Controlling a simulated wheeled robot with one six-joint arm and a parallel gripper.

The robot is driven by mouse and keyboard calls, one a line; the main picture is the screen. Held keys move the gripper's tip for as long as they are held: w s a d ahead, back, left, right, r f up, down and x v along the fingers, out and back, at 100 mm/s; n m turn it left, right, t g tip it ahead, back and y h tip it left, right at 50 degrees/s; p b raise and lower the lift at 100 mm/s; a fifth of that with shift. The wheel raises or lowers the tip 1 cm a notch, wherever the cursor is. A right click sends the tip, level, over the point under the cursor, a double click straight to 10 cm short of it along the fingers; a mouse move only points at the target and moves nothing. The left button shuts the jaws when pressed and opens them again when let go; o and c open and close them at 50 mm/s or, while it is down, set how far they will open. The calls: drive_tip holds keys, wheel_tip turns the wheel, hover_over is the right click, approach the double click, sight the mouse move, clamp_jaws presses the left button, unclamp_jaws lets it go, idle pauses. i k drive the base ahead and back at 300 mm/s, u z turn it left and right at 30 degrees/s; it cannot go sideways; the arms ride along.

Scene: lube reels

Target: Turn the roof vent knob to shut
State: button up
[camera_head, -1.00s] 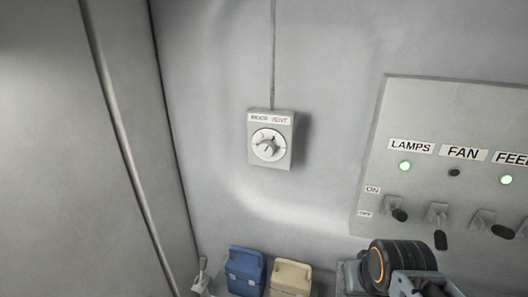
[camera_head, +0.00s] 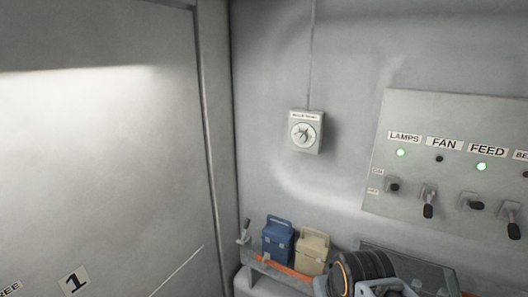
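The roof vent knob (camera_head: 303,134) is a small pale dial with a pointer-like handle. It sits on a light grey box (camera_head: 318,146) fixed to the wall, with a label above the dial and a thin conduit running up from it. The dial's setting is too small to read. Part of my arm, with a dark ribbed joint, shows at the bottom right, well below and right of the knob and apart from it. My gripper's fingertips are not in view.
A switch panel (camera_head: 384,208) with LAMPS, FAN and FEED labels and several toggles is on the wall at right. A blue box (camera_head: 278,243) and a cream box (camera_head: 311,255) stand on a ledge below the knob. A large grey panel (camera_head: 110,150) fills the left. The wall around the knob is clear.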

sight(301, 136)
drive_tip(key=z, duration=0.8)
drive_tip(key=k, duration=0.2)
drive_tip(key=u, duration=2.05)
drive_tip(key=i, duration=0.8)
drive_tip(key=z, duration=0.55)
drive_tip(key=i, duration=0.7)
drive_tip(key=z, duration=0.9)
drive_tip(key=i, duration=0.3)
drive_tip(key=z, duration=0.05)
